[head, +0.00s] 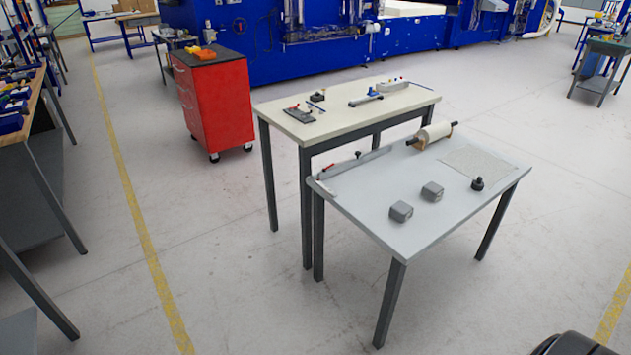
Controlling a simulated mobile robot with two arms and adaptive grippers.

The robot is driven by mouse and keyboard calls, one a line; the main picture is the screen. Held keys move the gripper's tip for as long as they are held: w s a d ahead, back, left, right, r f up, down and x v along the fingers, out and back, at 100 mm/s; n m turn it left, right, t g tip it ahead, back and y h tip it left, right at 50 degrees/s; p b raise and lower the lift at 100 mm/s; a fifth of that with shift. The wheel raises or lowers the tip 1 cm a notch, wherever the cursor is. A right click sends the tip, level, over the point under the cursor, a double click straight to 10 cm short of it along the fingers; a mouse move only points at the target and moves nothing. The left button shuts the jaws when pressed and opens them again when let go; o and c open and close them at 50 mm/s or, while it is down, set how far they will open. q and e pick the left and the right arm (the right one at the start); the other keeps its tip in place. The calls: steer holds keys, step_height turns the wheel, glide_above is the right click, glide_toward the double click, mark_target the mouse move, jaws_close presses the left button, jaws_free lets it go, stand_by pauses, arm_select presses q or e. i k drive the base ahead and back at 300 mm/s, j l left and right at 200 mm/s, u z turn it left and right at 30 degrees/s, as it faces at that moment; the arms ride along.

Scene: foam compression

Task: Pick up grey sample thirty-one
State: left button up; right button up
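Two small grey blocks lie on the light grey table (365,205) nearest me. One grey block (401,211) is near the table's front edge. The other grey block (432,191) is a little farther back and to the right. Both look alike, and no number is readable on either, so I cannot tell which is sample thirty-one. Neither of my grippers is in view.
The near table also holds a roller (432,135), a speckled sheet (478,165), a black knob-like object (478,184) and a long bar (350,163). A cream-topped table (350,118) with tools adjoins behind. A red cabinet (216,102) stands farther back. Floor in front is clear.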

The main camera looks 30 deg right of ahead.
mark_target(400, 211)
steer(key=i+z, duration=0.1)
steer(key=i, duration=0.35)
steer(key=i+j+z, duration=0.15)
steer(key=i, duration=0.35)
steer(key=i+j+z, duration=0.1)
steer(key=i, duration=0.35)
